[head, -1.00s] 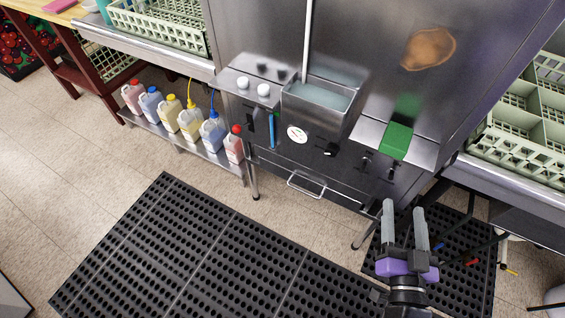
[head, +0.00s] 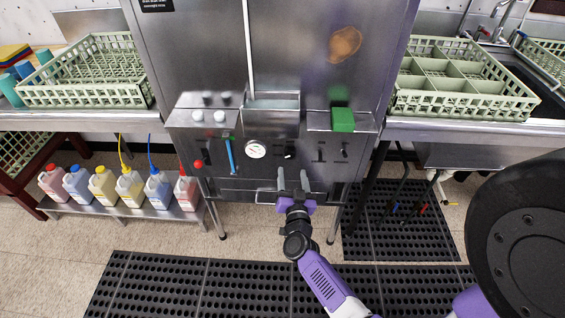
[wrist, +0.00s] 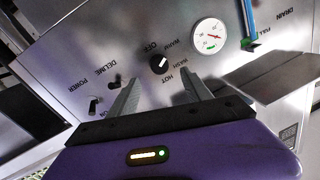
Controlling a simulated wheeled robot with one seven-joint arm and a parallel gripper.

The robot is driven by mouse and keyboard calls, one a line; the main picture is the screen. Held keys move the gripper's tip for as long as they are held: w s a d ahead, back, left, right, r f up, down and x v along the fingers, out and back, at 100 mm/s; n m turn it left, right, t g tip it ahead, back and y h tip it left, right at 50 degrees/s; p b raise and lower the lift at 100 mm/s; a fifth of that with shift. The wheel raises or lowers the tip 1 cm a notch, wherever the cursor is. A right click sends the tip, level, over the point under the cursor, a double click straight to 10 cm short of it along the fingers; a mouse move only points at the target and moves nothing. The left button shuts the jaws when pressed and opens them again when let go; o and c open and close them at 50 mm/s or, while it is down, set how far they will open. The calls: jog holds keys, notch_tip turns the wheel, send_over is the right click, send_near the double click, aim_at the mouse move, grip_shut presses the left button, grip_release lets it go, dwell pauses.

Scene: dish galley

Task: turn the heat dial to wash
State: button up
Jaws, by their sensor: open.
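The heat dial (head: 289,156) is a small black knob on the steel front panel of the dish machine. In the wrist view the dial (wrist: 159,64) sits among the labels OFF, WARM, WASH and HOT. Its white mark points to the upper right there, roughly toward WARM; the exact setting is hard to tell. My gripper (head: 292,178) is open and empty, below the dial in the head view. In the wrist view my gripper (wrist: 160,85) has its fingers spread to either side just short of the dial, apparently not touching it.
A round gauge (head: 255,149) and a blue handle (head: 231,155) are left of the dial. Switches marked POWER (wrist: 93,104) and DELIME (wrist: 114,82) are close by. A drawer-like handle (head: 262,197) lies below. A green block (head: 342,120) sits on the right ledge.

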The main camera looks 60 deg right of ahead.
aim_at(290, 156)
jog(key=x, duration=0.7)
jog(key=shift+d, duration=0.2)
jog(key=shift+b, duration=0.3)
grip_shut()
